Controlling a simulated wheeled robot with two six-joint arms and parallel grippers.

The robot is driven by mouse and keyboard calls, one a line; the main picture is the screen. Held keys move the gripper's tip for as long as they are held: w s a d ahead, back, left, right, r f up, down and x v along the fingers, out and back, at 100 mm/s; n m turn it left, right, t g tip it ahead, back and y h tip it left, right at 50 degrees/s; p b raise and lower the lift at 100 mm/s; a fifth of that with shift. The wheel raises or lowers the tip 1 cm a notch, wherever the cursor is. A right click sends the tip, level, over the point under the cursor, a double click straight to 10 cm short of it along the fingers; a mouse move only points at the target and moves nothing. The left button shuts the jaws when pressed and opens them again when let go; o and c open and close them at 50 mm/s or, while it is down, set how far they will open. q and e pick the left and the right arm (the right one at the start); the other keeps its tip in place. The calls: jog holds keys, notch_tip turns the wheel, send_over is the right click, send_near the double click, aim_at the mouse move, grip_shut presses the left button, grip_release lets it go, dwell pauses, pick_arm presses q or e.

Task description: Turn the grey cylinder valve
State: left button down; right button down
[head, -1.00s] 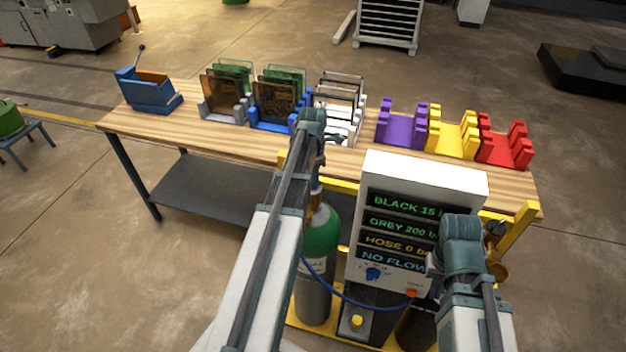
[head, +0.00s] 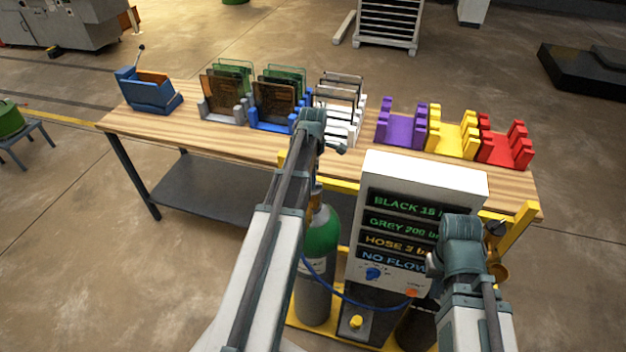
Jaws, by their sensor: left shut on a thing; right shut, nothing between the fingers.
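The grey cylinder (head: 314,298) with a green shoulder stands upright left of the display panel (head: 425,180). Its brass-coloured valve neck (head: 317,190) shows at the top. My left gripper (head: 318,168) points down over the valve, shut on it as far as I can see; my arm hides much of the contact. The panel reads BLACK 15, GREY 200, a hose value that looks like 3, and NO FLOW, partly covered by my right arm. My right gripper (head: 434,265) is shut and empty in front of the panel's right side.
A blue hose (head: 345,296) runs from the cylinder past a blue knob (head: 373,273). A dark cylinder (head: 413,328) stands lower right. The wooden table (head: 225,137) behind holds coloured racks and a blue box (head: 150,95). A yellow frame (head: 517,228) borders the panel.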

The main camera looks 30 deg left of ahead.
pick_arm(q)
jog(key=m, duration=0.5)
jog(key=shift+m, duration=0.3)
jog(key=m, duration=0.5)
jog(key=shift+m, duration=0.6)
jog(key=c, duration=0.9)
grip_release()
notch_tip(320, 180, up, 14)
jog(key=p, duration=1.3)
jog(key=shift+p, duration=0.4)
